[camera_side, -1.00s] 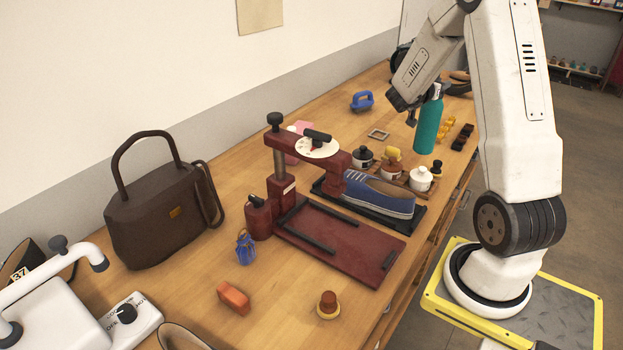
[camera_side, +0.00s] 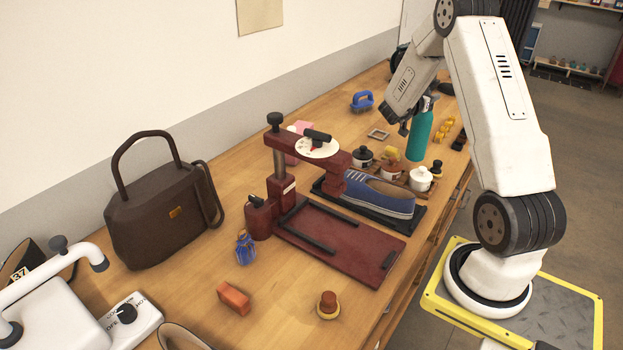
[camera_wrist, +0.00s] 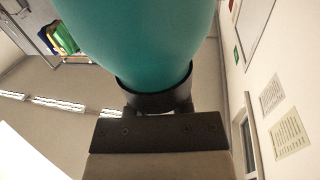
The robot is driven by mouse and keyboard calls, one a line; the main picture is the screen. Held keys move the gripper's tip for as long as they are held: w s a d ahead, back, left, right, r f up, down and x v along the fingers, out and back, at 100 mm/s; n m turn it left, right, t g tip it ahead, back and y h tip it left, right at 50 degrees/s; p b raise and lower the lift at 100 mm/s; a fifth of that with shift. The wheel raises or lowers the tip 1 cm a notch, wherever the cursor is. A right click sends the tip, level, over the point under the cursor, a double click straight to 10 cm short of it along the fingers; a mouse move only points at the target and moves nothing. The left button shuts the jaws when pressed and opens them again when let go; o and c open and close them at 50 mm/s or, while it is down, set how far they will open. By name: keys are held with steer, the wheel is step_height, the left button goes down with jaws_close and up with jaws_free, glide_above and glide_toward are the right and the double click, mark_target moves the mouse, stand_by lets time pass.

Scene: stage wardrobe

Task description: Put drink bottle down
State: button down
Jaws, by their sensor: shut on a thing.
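A teal drink bottle (camera_side: 419,136) stands upright at the far part of the workbench, behind the small jars. My gripper (camera_side: 420,103) is at the bottle's top, shut on its dark neck or cap; the fingertips are partly hidden by the bottle and the wrist. The wrist view shows the bottle (camera_wrist: 140,35) filling the upper middle, with its dark collar (camera_wrist: 158,98) against my gripper. Whether the bottle's base touches the wood cannot be told for certain, as the jars stand near it.
Jars on a wooden tray (camera_side: 420,178), a blue shoe (camera_side: 380,195) and a dark red press (camera_side: 340,240) stand in front of the bottle. Yellow pieces (camera_side: 446,128) lie right of it, and a metal square frame (camera_side: 378,134) lies left. A brown handbag (camera_side: 165,205) stands farther left.

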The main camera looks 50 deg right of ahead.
steer(key=shift+d+f, duration=0.1)
steer(key=shift+f, duration=1.65)
steer(key=c, duration=0.5)
jaws_free()
steer(key=v, duration=1.2)
